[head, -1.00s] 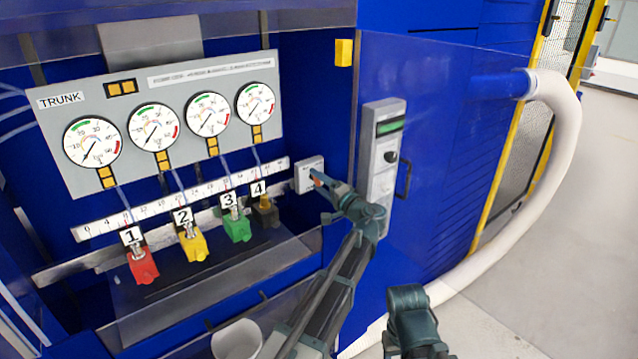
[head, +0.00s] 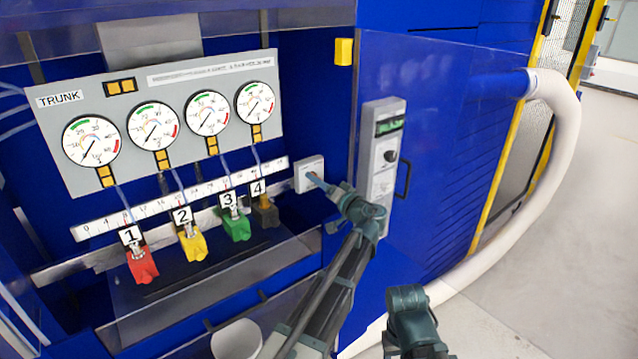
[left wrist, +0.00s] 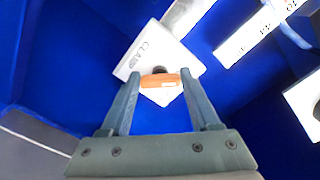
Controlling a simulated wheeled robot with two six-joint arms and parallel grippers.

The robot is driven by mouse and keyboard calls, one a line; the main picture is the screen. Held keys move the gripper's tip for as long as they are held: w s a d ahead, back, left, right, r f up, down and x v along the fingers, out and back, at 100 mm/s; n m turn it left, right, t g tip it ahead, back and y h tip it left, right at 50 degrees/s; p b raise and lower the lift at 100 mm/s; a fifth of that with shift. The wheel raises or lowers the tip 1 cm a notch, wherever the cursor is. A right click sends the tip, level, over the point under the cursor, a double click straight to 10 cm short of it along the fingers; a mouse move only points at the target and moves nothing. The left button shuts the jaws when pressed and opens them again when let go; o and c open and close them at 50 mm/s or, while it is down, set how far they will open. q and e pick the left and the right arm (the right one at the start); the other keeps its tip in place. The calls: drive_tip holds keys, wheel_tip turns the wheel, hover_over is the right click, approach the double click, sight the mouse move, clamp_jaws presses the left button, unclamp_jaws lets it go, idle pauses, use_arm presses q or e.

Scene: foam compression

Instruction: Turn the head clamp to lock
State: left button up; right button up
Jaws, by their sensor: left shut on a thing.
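The head clamp is a pale box (head: 306,171) on the blue wall, at the right end of the ruler strip. In the left wrist view its plate (left wrist: 146,47) reads "CLAMP", and an orange handle (left wrist: 160,80) stands out from a dark stem. My left gripper (head: 315,179) reaches the clamp from the lower right. In the left wrist view my left gripper (left wrist: 158,78) has its fingertips on both sides of the handle, shut on it. In the head view the fingers hide the handle. A part of my right arm shows at the bottom; its gripper does not show.
Clamps numbered 1 to 4, red (head: 141,266), yellow (head: 191,246), green (head: 236,228) and dark (head: 265,213), sit on a rail left of my arm. A gauge panel (head: 75,98) hangs above. A control box (head: 383,150) with handle stands close right of my wrist.

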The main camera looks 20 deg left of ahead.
use_arm(q)
drive_tip(key=shift+s+f, duration=0.1)
idle(0.3)
drive_tip(key=o, duration=1.4)
drive_tip(key=shift+c, duration=0.2)
drive_tip(key=shift+d, duration=0.1)
